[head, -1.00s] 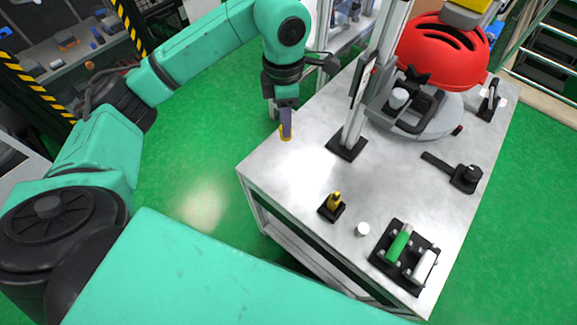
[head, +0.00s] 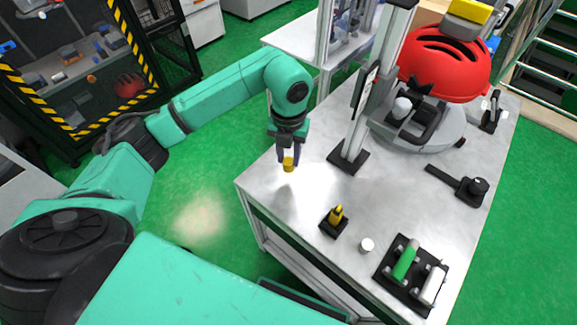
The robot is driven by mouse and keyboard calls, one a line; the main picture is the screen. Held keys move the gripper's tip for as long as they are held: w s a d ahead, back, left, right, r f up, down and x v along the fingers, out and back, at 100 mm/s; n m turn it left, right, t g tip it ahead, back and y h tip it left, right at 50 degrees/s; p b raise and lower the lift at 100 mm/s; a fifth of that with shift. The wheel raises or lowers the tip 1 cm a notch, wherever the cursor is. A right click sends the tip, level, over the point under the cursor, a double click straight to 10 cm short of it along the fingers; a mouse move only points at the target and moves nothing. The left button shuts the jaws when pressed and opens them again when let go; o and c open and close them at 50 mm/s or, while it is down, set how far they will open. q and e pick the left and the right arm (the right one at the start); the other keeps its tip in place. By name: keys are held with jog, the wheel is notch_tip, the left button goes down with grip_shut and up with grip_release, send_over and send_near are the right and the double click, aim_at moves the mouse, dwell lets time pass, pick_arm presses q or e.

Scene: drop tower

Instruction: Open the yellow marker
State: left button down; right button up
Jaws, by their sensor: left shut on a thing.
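The yellow marker (head: 336,215) stands upright in a small black holder (head: 333,229) on the metal table, its narrow tip uncovered at the top. My left gripper (head: 288,162) is shut on the yellow cap (head: 288,165). It holds the cap above the table's left part, up and left of the marker and clearly apart from it. My right gripper is not in view.
A small white cylinder (head: 367,245) stands right of the holder. A black rack (head: 391,278) holds a green marker (head: 405,262) and a white one (head: 433,285). A metal post (head: 356,140) and a red helmet (head: 445,65) stand farther back. The table's left part is bare.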

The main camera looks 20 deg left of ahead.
aim_at(289, 161)
pick_arm(q)
notch_tip(289, 161, down, 5)
jog(key=shift+r, duration=0.2)
jog(key=shift+f, duration=0.4)
jog(key=c, duration=0.6)
grip_release()
jog(key=shift+r+p, duration=0.3)
notch_tip(289, 161, up, 12)
jog(key=shift+w+f+b, duration=0.1)
jog(key=shift+b, duration=0.85)
